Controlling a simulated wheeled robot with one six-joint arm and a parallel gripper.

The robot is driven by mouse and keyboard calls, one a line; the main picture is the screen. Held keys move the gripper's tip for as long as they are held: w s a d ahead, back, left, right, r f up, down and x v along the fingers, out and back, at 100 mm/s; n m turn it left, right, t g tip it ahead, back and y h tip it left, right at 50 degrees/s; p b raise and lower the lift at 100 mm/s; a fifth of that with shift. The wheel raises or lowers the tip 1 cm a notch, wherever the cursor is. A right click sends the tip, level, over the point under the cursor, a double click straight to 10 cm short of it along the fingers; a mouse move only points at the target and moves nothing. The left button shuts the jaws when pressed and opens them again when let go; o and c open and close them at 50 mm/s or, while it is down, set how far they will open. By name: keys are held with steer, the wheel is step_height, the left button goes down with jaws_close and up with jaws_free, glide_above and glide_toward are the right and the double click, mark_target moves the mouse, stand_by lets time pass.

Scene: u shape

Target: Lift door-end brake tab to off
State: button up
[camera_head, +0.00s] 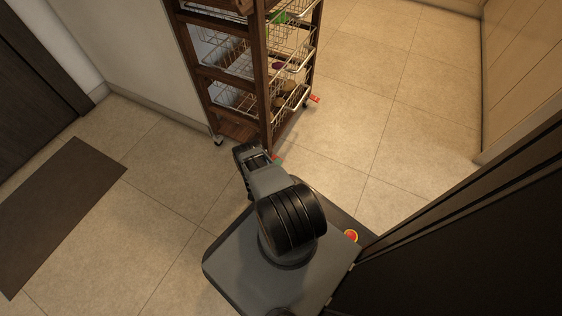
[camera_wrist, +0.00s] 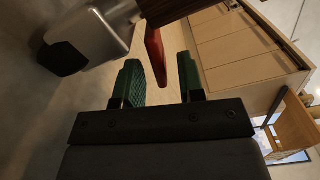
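A red brake tab (camera_wrist: 154,52) shows in the wrist view, hanging below the dark wood of the cart beside a grey caster (camera_wrist: 88,38). My gripper (camera_wrist: 160,64) has green ridged finger pads. It is open, with the tab's lower end in line with the gap between the fingers; I cannot tell whether they touch it. In the head view my gripper is low at the cart's near corner, and a small red bit (camera_head: 275,157) shows there. Another red tab (camera_head: 315,99) sticks out at the cart's far right foot. My arm hides part of the near corner.
The wooden cart (camera_head: 264,80) holds several wire baskets (camera_head: 222,52) and stands by a pale wall (camera_head: 140,45). A dark panel (camera_head: 480,235) is close on my right. A brown mat (camera_head: 60,210) lies on the left. Tiled floor is clear to the cart's right.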

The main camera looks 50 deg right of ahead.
steer(key=shift+x, duration=1.05)
jaws_close()
